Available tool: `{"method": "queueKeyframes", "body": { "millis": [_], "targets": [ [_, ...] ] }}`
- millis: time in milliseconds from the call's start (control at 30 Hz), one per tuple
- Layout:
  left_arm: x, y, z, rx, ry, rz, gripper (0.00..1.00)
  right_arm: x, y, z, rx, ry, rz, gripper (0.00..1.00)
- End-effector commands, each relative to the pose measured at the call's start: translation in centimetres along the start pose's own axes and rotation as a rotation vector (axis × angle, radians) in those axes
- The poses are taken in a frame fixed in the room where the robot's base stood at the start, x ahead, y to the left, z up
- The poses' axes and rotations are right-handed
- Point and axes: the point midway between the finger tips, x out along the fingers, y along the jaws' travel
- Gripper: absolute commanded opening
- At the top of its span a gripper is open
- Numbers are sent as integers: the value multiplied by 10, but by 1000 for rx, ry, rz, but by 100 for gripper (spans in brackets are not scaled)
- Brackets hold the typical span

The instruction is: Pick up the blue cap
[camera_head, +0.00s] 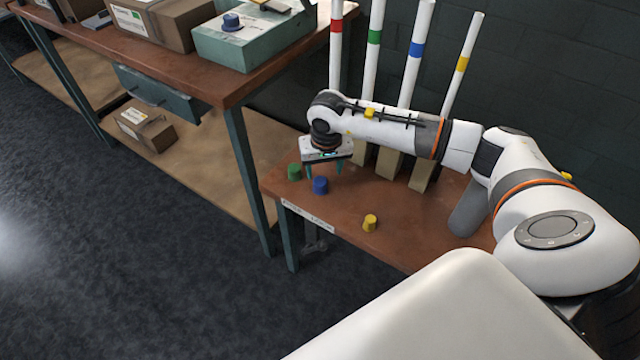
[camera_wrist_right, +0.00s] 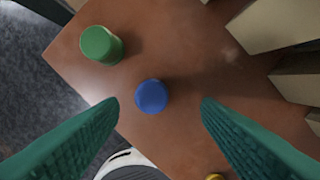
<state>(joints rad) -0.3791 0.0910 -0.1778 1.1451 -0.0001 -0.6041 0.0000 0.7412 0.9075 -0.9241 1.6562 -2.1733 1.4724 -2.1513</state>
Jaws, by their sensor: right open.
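The blue cap (camera_head: 320,185) stands on the small brown table (camera_head: 403,249), near its left front part. In the right wrist view the blue cap (camera_wrist_right: 152,96) lies between the two teal fingers, nearer the left one, and a little beyond their tips. My right gripper (camera_head: 324,170) points down over the table, open and empty, just behind and above the blue cap. Its spread fingers also show in the right wrist view (camera_wrist_right: 160,101), with no contact on the cap visible. My left gripper is not in view.
A green cap (camera_head: 294,172) stands left of the blue one, close to the gripper. A yellow cap (camera_head: 370,223) stands to the right near the front edge. Upright white tubes with coloured bands (camera_head: 412,60) stand behind in wooden blocks (camera_head: 422,172). A larger workbench (camera_head: 170,65) is at left.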

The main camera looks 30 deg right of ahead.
Motion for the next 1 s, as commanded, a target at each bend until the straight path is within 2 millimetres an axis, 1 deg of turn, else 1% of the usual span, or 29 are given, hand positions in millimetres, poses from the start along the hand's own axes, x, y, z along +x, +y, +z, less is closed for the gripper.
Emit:
{"method": "queueKeyframes", "body": {
  "millis": [167,300,400,500,633,767,867,1000],
  "targets": [
    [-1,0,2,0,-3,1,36,12,2,-1,1,2,2,58],
    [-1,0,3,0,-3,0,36,33,8,-2,1,4,3,58],
    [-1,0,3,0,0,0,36,48,9,-1,2,4,3,58],
    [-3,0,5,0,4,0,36,56,9,0,1,1,2,58],
    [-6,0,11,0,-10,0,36,59,9,0,0,0,3,58],
    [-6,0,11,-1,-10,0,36,59,9,0,0,0,3,58],
    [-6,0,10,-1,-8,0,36,58,9,0,1,0,3,43],
    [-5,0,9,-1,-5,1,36,58,9,0,1,0,3,21]
  ]
}}
